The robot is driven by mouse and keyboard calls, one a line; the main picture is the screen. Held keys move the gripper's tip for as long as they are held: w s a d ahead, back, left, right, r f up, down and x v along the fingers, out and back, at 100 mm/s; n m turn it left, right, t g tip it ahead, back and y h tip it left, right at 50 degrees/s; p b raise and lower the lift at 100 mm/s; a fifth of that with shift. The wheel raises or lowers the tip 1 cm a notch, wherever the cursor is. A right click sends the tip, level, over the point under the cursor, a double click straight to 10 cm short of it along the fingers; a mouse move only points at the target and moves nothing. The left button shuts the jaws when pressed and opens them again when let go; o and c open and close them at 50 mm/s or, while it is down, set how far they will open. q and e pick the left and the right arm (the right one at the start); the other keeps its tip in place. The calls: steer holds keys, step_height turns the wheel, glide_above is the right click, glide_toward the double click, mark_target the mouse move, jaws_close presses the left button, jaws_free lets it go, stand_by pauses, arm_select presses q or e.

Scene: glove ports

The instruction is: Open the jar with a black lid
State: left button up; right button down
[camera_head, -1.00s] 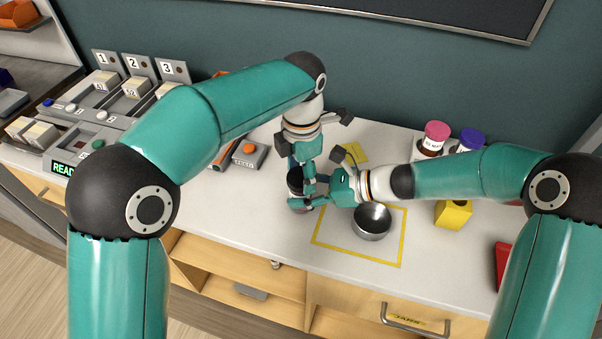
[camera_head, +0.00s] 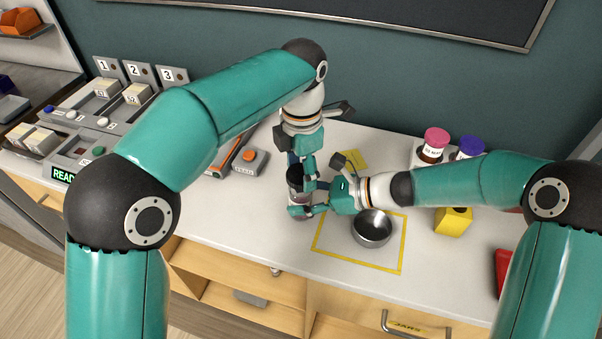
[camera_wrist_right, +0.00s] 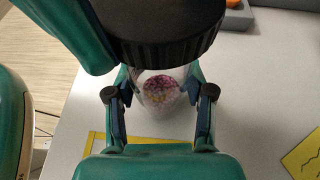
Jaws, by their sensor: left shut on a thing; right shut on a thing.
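The jar (camera_wrist_right: 160,92) is a clear vessel with purple and yellowish contents. In the head view its body (camera_head: 298,198) stands on the counter left of the yellow-outlined square. Its ribbed black lid (camera_wrist_right: 168,38) is at the top of the jar; whether it is loose from the rim cannot be told. My left gripper (camera_head: 303,175) comes down from above and is shut on the black lid. My right gripper (camera_wrist_right: 160,108) comes in from the right, lower down, and is shut on the jar body, one finger on each side.
A metal bowl (camera_head: 372,229) stands in the yellow-outlined square, just right of the jar. A yellow block (camera_head: 453,222) and jars with pink (camera_head: 436,137) and blue (camera_head: 471,143) lids are further right. An orange-button box (camera_head: 247,160) is behind left.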

arm_select(q)
steer(key=shift+r, duration=1.2)
arm_select(e)
steer(key=shift+c, duration=1.7)
jaws_free()
steer(key=shift+d, duration=0.1)
